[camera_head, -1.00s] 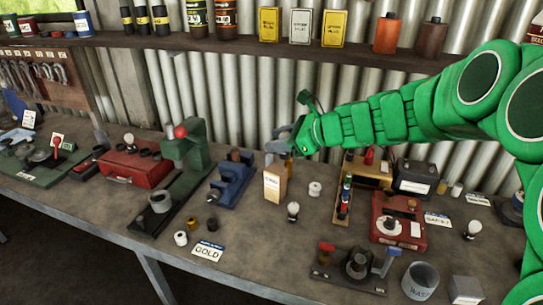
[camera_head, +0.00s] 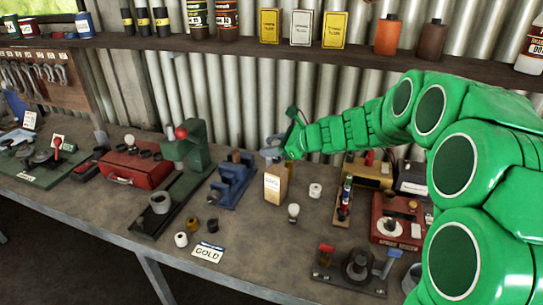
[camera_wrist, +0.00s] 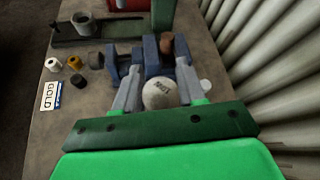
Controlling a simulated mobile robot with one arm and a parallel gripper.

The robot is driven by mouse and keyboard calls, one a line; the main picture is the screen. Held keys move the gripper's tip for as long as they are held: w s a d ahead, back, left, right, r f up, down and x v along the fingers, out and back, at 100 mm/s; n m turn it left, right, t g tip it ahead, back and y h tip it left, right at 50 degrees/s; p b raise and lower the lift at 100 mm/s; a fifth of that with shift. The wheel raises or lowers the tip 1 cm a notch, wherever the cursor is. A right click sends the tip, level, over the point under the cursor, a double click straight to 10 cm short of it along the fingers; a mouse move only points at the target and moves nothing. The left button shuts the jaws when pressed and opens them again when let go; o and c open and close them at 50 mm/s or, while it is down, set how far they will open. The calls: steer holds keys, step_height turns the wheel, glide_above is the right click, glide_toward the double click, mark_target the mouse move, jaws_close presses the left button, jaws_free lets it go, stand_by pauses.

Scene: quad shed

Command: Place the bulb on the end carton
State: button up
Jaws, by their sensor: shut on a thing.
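My gripper (camera_head: 272,150) is over the back of the bench, just behind the tan carton (camera_head: 276,184) with a white label. In the wrist view, my gripper (camera_wrist: 158,62) is shut on a white rounded bulb (camera_wrist: 160,94) with dark lettering, held between the grey fingers. The held bulb cannot be made out in the head view. On the shelf stand a yellow carton (camera_head: 269,26), a white carton (camera_head: 301,28) and another yellow carton (camera_head: 334,29) at the right end of that row. Another bulb (camera_head: 293,211) stands on the bench.
A blue vise (camera_head: 232,182) is left of the tan carton, with a green press (camera_head: 188,150) beyond it. A red device (camera_head: 398,222) and a small rack (camera_head: 343,203) stand to the right. The shelf edge (camera_head: 230,43) runs above the bench.

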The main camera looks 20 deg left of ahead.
steer(key=shift+w+a+f, duration=0.1)
steer(key=shift+w+f, duration=0.1)
steer(key=shift+f, duration=0.1)
steer(key=shift+w+f, duration=0.1)
steer(key=shift+f, duration=1.45)
steer(key=shift+f, duration=0.1)
steer(key=o, duration=1.1)
steer(key=v, duration=1.2)
